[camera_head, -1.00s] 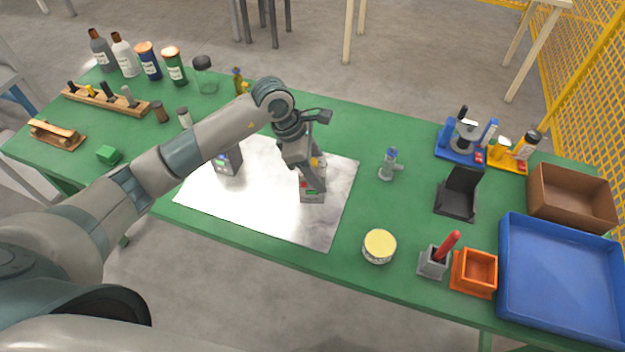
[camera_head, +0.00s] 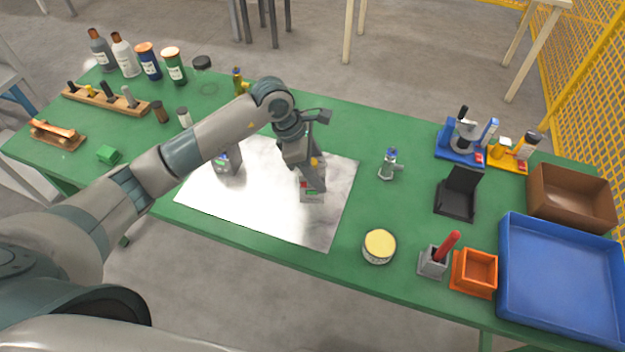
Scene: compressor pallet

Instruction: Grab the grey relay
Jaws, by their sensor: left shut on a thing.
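A small grey relay (camera_head: 310,197) with red and green marks stands on the shiny metal sheet (camera_head: 270,218). My left gripper (camera_head: 313,182) points down onto it and is shut on it; the fingers and wrist hide much of its upper part. A second grey box-like device (camera_head: 229,160) with a small coloured face stands on the sheet to the left, partly behind my left arm. My right gripper is not in view.
A small metal fitting (camera_head: 389,164), a yellow-topped tin (camera_head: 379,246) and a black holder (camera_head: 457,194) stand right of the sheet. A blue tray (camera_head: 560,285) and brown box (camera_head: 571,198) fill the right end. Bottles (camera_head: 125,56) stand at the back left.

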